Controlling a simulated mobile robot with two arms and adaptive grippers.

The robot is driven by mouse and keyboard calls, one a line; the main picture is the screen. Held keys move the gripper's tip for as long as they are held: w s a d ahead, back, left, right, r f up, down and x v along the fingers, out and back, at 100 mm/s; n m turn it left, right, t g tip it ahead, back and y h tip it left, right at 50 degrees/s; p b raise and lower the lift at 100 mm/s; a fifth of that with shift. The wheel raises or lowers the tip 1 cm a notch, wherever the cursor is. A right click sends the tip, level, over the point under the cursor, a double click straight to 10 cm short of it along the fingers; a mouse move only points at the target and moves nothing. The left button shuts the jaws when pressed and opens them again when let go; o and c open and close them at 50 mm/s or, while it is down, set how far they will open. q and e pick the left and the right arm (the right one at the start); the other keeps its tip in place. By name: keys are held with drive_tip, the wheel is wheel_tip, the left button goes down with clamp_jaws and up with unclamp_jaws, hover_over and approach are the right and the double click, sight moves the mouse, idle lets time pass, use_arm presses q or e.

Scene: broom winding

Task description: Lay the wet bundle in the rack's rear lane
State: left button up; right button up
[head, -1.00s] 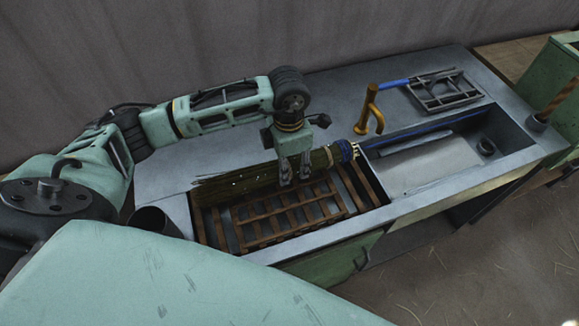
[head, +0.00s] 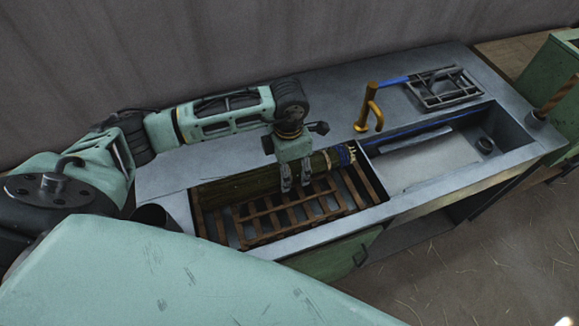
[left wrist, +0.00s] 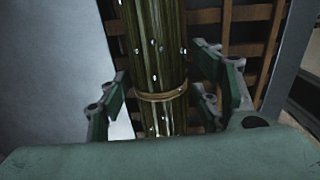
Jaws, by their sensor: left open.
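The wet bundle (head: 238,186) is long, dark olive and beaded with drops. It lies lengthwise along the rear side of the left basin, in the rear lane of the brown slatted rack (head: 258,236). My right gripper is out of view.
A brass tap (head: 371,112) stands behind the sink. The right basin (head: 425,168) looks mostly empty. A dark metal grid (head: 445,90) lies on the counter at the back right. The rack's front slats are bare. A green cabinet (head: 555,80) stands at far right.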

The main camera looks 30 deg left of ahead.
use_arm(q)
drive_tip(key=shift+r, duration=0.1)
drive_tip(key=shift+r+p, duration=0.25)
drive_tip(key=shift+p, duration=0.05)
wheel_tip(320, 180, up, 12)
drive_tip(key=b, duration=0.3)
drive_tip(key=shift+f, duration=0.15)
drive_tip(key=shift+a, duration=0.1)
